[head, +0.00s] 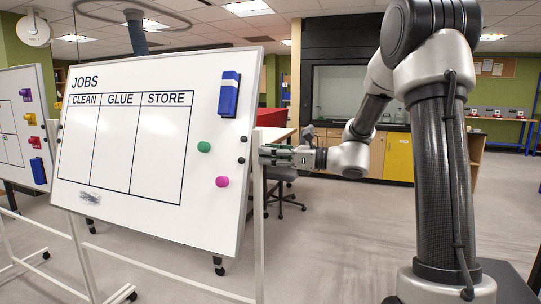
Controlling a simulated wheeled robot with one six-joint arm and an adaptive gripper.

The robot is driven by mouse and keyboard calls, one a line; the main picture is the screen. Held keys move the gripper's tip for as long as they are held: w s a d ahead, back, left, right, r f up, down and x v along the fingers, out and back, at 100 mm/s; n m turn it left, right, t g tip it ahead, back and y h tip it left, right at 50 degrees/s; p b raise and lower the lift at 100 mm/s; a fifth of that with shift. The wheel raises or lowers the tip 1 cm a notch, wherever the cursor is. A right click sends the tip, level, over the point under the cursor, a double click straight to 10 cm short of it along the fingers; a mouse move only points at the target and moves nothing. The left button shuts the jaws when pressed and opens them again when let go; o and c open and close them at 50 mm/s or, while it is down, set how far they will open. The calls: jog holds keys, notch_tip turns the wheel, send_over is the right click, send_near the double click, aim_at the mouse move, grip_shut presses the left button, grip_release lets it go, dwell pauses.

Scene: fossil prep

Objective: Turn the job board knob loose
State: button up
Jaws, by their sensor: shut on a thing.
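The job board (140,215) is a white, tilted panel on a white stand, headed JOBS with columns CLEAN, GLUE and STORE. My gripper (268,155) is at the right side of the board, level with the top of the stand's right post (259,215). Its fingers point left and are shut on the knob at the post. The fingers hide the knob, so its shape and turn do not show.
A second board (18,140) stands at left. A chair (285,190) is behind my gripper. Floor at lower right is open.

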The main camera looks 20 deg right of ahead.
jog(key=n, duration=0.4)
jog(key=shift+n, duration=0.3)
jog(key=o, duration=1)
jog(key=v, duration=1.2)
